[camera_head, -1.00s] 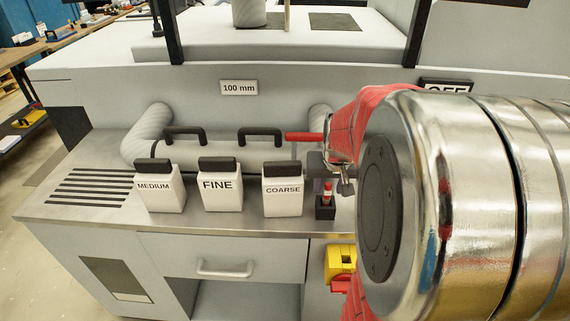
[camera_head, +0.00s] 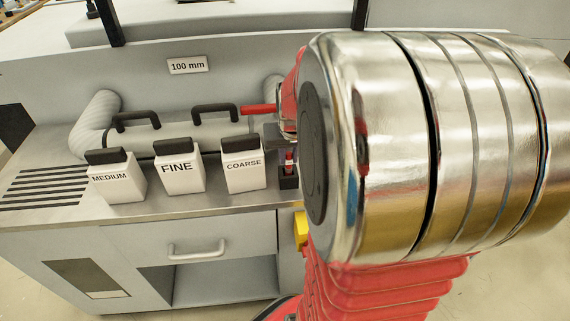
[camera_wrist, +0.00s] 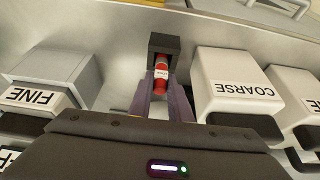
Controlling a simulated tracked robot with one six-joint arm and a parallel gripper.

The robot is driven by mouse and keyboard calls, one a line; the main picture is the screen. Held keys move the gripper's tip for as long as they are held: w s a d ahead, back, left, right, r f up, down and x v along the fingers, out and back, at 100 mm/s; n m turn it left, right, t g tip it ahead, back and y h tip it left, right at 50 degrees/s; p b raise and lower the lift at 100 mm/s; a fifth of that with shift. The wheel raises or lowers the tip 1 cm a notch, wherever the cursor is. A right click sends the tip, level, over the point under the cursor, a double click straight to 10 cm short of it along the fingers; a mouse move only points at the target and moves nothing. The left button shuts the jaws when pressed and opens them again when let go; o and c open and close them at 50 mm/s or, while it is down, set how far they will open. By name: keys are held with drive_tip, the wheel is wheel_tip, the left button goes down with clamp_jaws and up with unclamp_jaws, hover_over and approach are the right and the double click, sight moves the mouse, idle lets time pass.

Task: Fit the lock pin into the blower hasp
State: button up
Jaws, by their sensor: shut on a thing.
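The lock pin, red with a white band, shows in the wrist view (camera_wrist: 161,74) and small in the head view (camera_head: 290,159). Its far end is at a small black holder (camera_wrist: 164,43), which also shows in the head view (camera_head: 289,182). My gripper (camera_wrist: 161,88) has its purple fingers on both sides of the pin and is shut on it. How deep the pin sits in the holder is unclear. In the head view my arm hides most of the gripper. I cannot make out the hasp for certain; a yellow part (camera_head: 301,229) on the cabinet front is half hidden by my arm.
White blocks marked MEDIUM (camera_head: 117,182), FINE (camera_head: 178,172) and COARSE (camera_head: 243,170) stand left of the holder on the metal worktop (camera_head: 150,208). Behind them are a pipe (camera_head: 93,122), black handles and a red bar (camera_head: 258,109). Bare worktop lies in front.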

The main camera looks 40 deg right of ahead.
clamp_jaws()
wheel_tip(320, 180, up, 10)
drive_tip(key=shift+f, duration=0.2)
drive_tip(key=shift+r, duration=0.25)
drive_tip(key=shift+s, duration=0.1)
idle(0.7)
